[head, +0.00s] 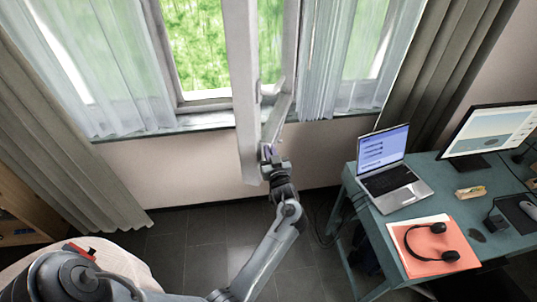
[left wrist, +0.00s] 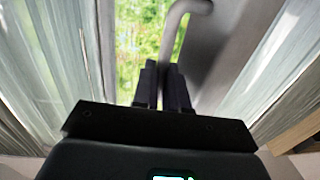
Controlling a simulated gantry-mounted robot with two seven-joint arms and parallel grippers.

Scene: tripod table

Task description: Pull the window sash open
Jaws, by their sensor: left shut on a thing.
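The white window sash (head: 243,90) stands swung into the room, away from the window frame (head: 205,106), and shows nearly edge-on in the head view. Its lower corner hangs beside my left gripper (head: 268,155). In the left wrist view, the grey bent window handle (left wrist: 178,22) runs down between the two dark fingers of my left gripper (left wrist: 162,72), which are shut on it. The fingers hide the gripped part of the handle. My right gripper is not in either view.
Sheer curtains (head: 110,70) and heavy grey curtains (head: 60,130) hang on both sides. A teal desk (head: 365,195) at the right bears a laptop (head: 388,180), a monitor (head: 490,130) and headphones (head: 430,245). A round pale surface (head: 125,262) is at lower left. Floor below the window is clear.

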